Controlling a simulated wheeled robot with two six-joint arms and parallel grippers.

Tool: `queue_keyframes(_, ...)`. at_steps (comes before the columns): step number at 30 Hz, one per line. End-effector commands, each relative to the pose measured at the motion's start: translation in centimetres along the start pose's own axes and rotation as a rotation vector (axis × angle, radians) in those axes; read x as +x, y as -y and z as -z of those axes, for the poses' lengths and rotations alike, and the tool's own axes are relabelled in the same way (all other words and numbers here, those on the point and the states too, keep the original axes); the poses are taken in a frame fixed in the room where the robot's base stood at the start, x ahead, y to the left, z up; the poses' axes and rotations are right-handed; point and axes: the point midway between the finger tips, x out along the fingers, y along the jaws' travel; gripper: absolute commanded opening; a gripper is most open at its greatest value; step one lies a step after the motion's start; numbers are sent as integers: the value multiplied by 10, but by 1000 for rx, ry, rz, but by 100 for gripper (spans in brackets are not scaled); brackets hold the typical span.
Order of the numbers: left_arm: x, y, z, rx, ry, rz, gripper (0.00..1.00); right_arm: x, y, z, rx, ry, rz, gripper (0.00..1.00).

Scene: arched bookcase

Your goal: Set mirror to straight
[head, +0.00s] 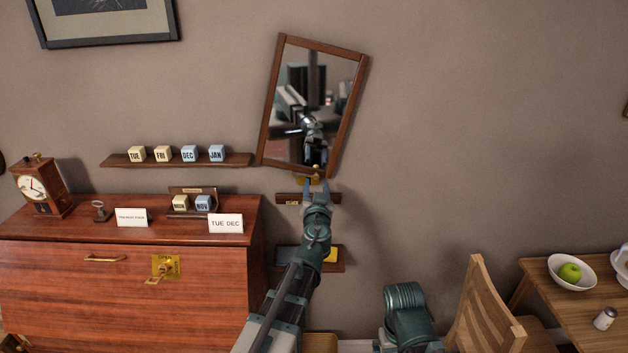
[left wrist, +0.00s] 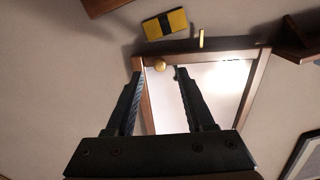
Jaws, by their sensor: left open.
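The mirror (head: 335,85) hangs on the wall in a dark wooden frame. It is tilted clockwise in the head view, its top leaning to the right. A small brass knob (head: 315,178) is at its bottom edge. My left gripper (head: 317,184) is open just below the mirror's bottom edge. Contact with the knob cannot be told. The mirror (left wrist: 215,90) also shows beyond the fingers there. My right gripper is out of view.
A wall shelf (head: 180,160) with several lettered cubes is left of the mirror. A small ledge (head: 293,198) and a lower shelf (head: 288,267) are below it. A wooden desk (head: 130,285) stands lower left, a chair (head: 485,310) and table lower right. The wall right of the mirror is clear.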

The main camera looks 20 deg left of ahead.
Motion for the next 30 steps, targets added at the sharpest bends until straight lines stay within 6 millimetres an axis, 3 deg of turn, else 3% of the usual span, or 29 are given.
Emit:
queue_keyframes(1,12,-2,0,0,0,0,54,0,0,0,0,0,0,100)
queue_keyframes(6,26,-3,1,0,-1,-1,54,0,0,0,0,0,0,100)
queue_keyframes(15,28,-3,1,0,-1,-2,54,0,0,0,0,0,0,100)
queue_keyframes(24,28,-3,1,0,-1,-2,1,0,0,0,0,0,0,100)
queue_keyframes(30,28,-3,1,0,-1,-2,0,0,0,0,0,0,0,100)
